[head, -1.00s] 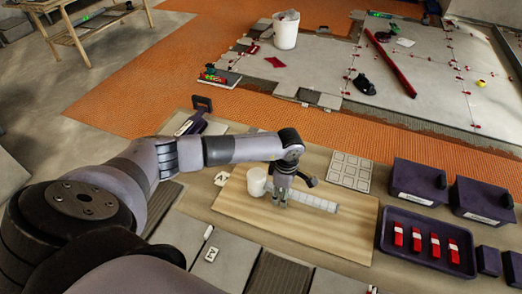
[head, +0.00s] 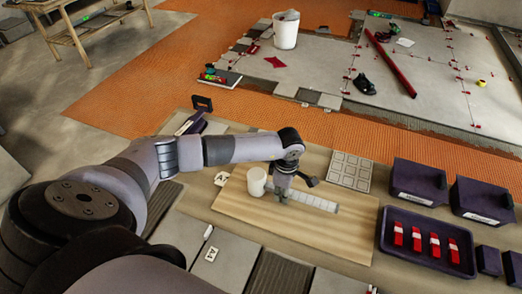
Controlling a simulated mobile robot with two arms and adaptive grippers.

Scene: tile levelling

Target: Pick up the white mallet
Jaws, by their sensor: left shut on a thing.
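The white mallet (head: 257,182) lies at the left part of a light wooden board (head: 235,207). Its pale, rounded head shows just left of my left gripper. My left gripper (head: 282,197) points down over the board and is shut on the mallet, apparently by its handle. The fingers and wrist hide most of the handle. I cannot tell whether the mallet is clear of the board. My right gripper is not in view.
Behind is a square grid plate (head: 350,172). A dark tray (head: 427,264) with several red-and-white pieces and two dark bins (head: 418,182) stand at the right. The board's front right is clear.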

